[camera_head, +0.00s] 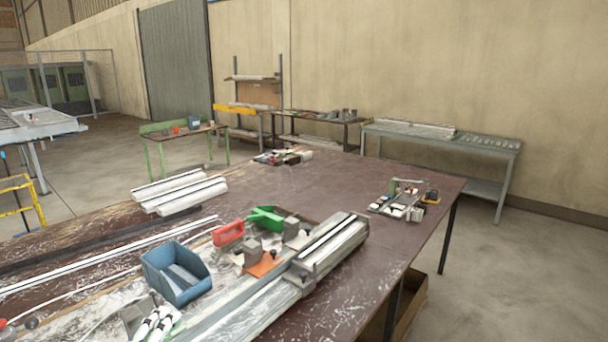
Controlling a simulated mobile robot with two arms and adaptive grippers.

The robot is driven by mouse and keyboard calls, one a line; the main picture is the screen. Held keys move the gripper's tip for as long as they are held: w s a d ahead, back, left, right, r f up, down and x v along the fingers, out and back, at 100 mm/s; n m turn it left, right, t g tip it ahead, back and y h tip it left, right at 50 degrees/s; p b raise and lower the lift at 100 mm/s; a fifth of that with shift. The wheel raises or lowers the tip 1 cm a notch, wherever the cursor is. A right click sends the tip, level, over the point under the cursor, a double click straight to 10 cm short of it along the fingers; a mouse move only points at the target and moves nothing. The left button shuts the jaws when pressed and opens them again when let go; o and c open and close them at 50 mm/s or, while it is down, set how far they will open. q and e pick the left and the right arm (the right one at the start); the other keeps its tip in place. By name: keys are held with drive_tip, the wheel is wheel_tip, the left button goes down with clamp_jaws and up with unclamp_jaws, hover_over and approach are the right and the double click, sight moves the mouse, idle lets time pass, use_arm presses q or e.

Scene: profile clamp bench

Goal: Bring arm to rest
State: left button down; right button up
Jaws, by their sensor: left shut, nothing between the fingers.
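My left gripper (157,322) seems to be the small white and black shape at the bottom edge, left of centre. It shows only in part, over the near part of the workbench (340,318). It is shut and holds nothing. Most of my left arm is out of the picture. My right gripper and right arm are not in view.
A blue bin (176,272), a red-handled item (228,233), a green item (265,217) and a long metal profile clamp (332,245) crowd the near bench. Light profiles (180,190) lie behind. Small tools (402,200) stand at the right.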

use_arm(q)
drive_tip(key=s+f+n+g+y, duration=0.5)
drive_tip(key=s+f+n+g, duration=0.2)
drive_tip(key=s+f+n, duration=0.65)
drive_tip(key=s+d+f+n+g+h, duration=0.1)
drive_tip(key=s+d+f+n+g, duration=0.25)
drive_tip(key=s, duration=0.45)
drive_tip(key=s+d+f+n+g+h, duration=0.1)
drive_tip(key=s+d+f+n+g, duration=0.25)
drive_tip(key=s, duration=0.45)
wheel_tip(320, 180, down, 38)
drive_tip(key=s+g+b, duration=0.1)
drive_tip(key=g+b, duration=0.1)
drive_tip(key=b, duration=0.9)
drive_tip(key=s+a+f+b, duration=0.2)
drive_tip(key=s+f+b, duration=0.2)
drive_tip(key=s+f, duration=0.4)
drive_tip(key=s+a+f+g+b, duration=0.1)
drive_tip(key=s+f+b, duration=0.3)
drive_tip(key=s+f, duration=0.4)
wheel_tip(320, 180, down, 7)
drive_tip(key=shift+s+a+f+m, duration=0.2)
drive_tip(key=shift+s+a+m, duration=0.05)
drive_tip(key=shift+a+m, duration=0.15)
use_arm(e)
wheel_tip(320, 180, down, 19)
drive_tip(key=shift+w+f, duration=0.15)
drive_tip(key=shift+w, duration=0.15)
